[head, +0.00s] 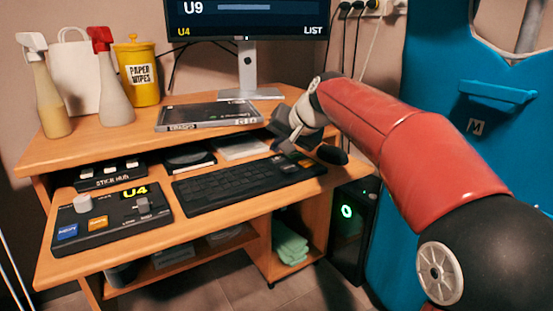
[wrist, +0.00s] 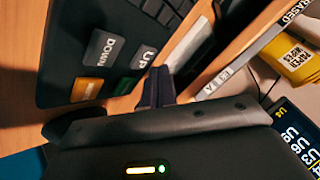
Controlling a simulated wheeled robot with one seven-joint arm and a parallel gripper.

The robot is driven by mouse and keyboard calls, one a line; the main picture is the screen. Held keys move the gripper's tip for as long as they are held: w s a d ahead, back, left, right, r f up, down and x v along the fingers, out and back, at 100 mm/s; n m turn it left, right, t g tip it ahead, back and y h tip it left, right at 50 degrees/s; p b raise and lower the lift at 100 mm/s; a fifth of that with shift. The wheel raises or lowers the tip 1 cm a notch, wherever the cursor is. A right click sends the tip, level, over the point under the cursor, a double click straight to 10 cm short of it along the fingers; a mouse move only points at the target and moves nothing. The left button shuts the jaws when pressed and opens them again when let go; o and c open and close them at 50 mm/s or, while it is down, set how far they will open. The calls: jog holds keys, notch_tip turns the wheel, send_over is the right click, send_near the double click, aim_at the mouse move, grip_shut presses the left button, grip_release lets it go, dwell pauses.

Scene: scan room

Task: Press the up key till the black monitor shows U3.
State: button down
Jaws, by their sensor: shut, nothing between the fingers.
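The black monitor (head: 247,20) at the top of the head view shows a large U9 row, a small yellow U4 at lower left and LIST at lower right. It also shows in the wrist view (wrist: 295,135), with a yellow U4 and several U rows. The grey up key (wrist: 146,57) sits at the end of the black keyboard (head: 235,183), beside the grey down key (wrist: 106,48). My gripper (wrist: 158,85) is shut and empty, its tips close beside the up key; I cannot tell whether they touch it. In the head view my gripper (head: 284,142) partly hides these keys.
An orange key (wrist: 87,88) and a green key (wrist: 125,84) adjoin the up and down keys. A control box (head: 112,212) showing U4 stands left of the keyboard. A flat case (head: 208,115) lies on the upper shelf, near my gripper. Spray bottles stand far left.

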aim_at(279, 160)
jog(key=shift+f, duration=0.1)
dwell(0.5)
jog(key=shift+f+b, duration=0.3)
jog(key=shift+f, duration=0.05)
jog(key=shift+f+b, duration=0.3)
jog(key=shift+f, duration=0.15)
dwell(0.5)
jog(key=shift+r, duration=0.1)
jog(key=shift+r+p, duration=0.75)
jog(key=shift+p, duration=0.1)
notch_tip(279, 160, up, 5)
jog(key=p, duration=0.4)
jog(key=shift+r+p, duration=0.1)
jog(key=shift+p, duration=0.3)
jog(key=shift+s+d, duration=0.1)
